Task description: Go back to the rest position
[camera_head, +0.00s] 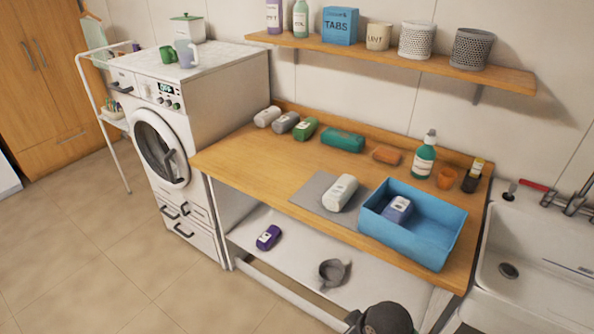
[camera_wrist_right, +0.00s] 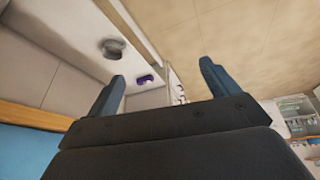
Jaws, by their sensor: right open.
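My right gripper (camera_wrist_right: 161,72) shows in the right wrist view. Its two blue-grey fingers are spread wide, with nothing between them but background. Beyond the fingers lie a lower shelf with a grey cup and a purple bottle, and the tiled floor. In the head view only a dark rounded part of my arm shows at the bottom edge, in front of the counter; the fingers cannot be made out there. My left gripper is in neither view.
The wooden counter (camera_head: 236,160) holds a blue bin (camera_head: 445,238), a white bottle (camera_head: 340,192) on a grey mat, and several other bottles. The lower shelf holds a purple bottle (camera_head: 268,237) and grey cup (camera_head: 333,271). A sink (camera_head: 540,262) stands right; floor at left is clear.

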